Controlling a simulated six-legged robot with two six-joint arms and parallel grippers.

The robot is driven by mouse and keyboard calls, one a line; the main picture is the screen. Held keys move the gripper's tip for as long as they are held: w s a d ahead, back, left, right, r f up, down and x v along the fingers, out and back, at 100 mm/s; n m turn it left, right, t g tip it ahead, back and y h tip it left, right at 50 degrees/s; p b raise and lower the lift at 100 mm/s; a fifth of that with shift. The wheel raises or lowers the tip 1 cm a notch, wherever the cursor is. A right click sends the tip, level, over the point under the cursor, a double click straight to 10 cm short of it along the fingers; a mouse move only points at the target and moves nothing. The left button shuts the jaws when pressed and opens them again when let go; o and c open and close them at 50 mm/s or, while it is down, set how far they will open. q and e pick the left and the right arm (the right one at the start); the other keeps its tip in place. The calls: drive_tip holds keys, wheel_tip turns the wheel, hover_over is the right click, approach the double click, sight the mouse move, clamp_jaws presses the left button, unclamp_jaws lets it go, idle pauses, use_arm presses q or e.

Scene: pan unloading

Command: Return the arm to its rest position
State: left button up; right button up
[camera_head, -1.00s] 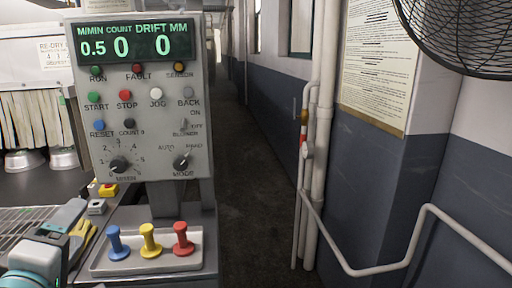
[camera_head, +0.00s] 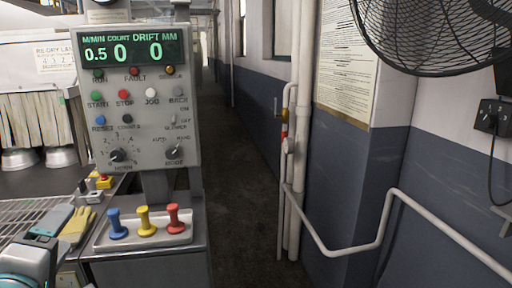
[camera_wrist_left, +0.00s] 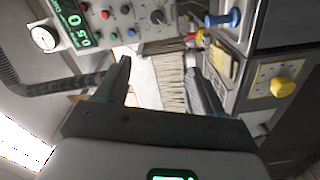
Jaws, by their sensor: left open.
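My left gripper (camera_wrist_left: 158,68) is open in the left wrist view, with a gap between its two dark fingers and nothing held there. Past the fingers are the cream strip curtain (camera_wrist_left: 168,82) and part of the control panel. In the head view my left arm (camera_head: 22,268) shows only at the lower left corner, low beside the metal stand and short of the curtain. A grey-teal piece by it is partly cut off, and I cannot make out the fingertips there. My right gripper is in neither view.
The grey control panel (camera_head: 138,105) stands close in front. Below it a tray (camera_head: 160,238) holds blue, yellow and red knobbed handles. A yellow glove-like item (camera_head: 76,226) lies beside a wire rack (camera_head: 22,212). White pipes (camera_head: 298,130) and a fan (camera_head: 435,30) are at the right. The aisle floor (camera_head: 240,180) is clear.

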use_arm(q)
drive_tip(key=w+d+f+m+g+h+p, duration=0.1)
drive_tip(key=w+d+f+m+g+p, duration=0.15)
drive_tip(key=f, duration=0.65)
drive_tip(key=w+d+f+m+g+h+p, duration=0.1)
drive_tip(key=w+d+f+g, duration=0.15)
drive_tip(key=f, duration=0.65)
drive_tip(key=w+d+f+m+g+h+p, duration=0.2)
drive_tip(key=f+g, duration=0.1)
drive_tip(key=f, duration=0.6)
drive_tip(key=s+d+f+m+g+h+p, duration=0.1)
drive_tip(key=s+d+f+m+g, duration=0.3)
drive_tip(key=s+f, duration=0.6)
drive_tip(key=s+d+f+m+g+h+p, duration=0.1)
drive_tip(key=s+d+f+m+g+h, duration=0.2)
drive_tip(key=s+d+f, duration=0.5)
wheel_tip(320, 180, down, 2)
drive_tip(key=shift+s+d+f+m+g+p, duration=0.1)
drive_tip(key=shift+s+d+m+g+p, duration=0.3)
drive_tip(key=shift+s+m+g, duration=0.65)
